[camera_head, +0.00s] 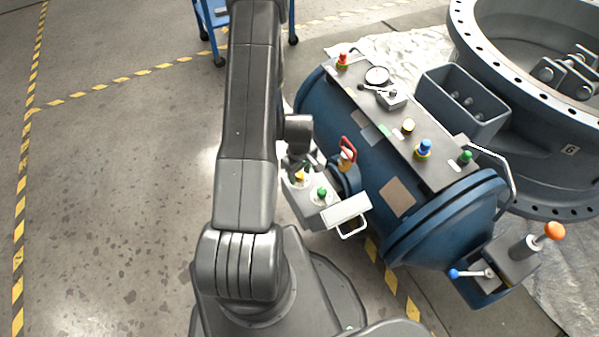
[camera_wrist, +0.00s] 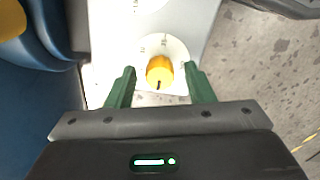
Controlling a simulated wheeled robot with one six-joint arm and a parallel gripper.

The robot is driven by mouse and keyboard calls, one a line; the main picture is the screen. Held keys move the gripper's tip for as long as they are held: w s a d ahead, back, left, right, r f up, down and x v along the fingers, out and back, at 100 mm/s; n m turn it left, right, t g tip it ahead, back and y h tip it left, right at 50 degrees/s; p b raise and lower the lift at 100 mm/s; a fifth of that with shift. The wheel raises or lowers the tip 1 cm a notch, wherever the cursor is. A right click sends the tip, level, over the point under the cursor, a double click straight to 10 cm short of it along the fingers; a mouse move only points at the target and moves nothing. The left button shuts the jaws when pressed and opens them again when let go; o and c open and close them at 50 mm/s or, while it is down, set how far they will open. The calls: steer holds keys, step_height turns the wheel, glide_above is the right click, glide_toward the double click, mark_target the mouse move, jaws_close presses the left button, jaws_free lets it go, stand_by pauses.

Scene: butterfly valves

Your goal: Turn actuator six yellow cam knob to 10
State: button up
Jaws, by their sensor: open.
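A yellow cam knob (camera_wrist: 159,72) sits on a white round dial (camera_wrist: 178,48) on a light grey panel in the wrist view. A dark pointer mark shows on its near side, and small dial markings behind it are too blurred to read surely. My gripper (camera_wrist: 161,76) is open, with one green finger on each side of the knob; I cannot tell whether they touch it. In the head view the yellow knob (camera_head: 299,176) shows small on the box beside the blue cylinder, and my gripper (camera_head: 301,160) is partly hidden by my arm.
A red handle (camera_head: 347,150) stands behind the box. The blue cylinder (camera_head: 335,125) lies to the right, with a large flanged valve (camera_head: 510,95) beyond. Open floor lies left.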

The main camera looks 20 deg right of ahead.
steer(key=shift+c, duration=0.2)
steer(key=c, duration=1)
steer(key=shift+o, duration=0.3)
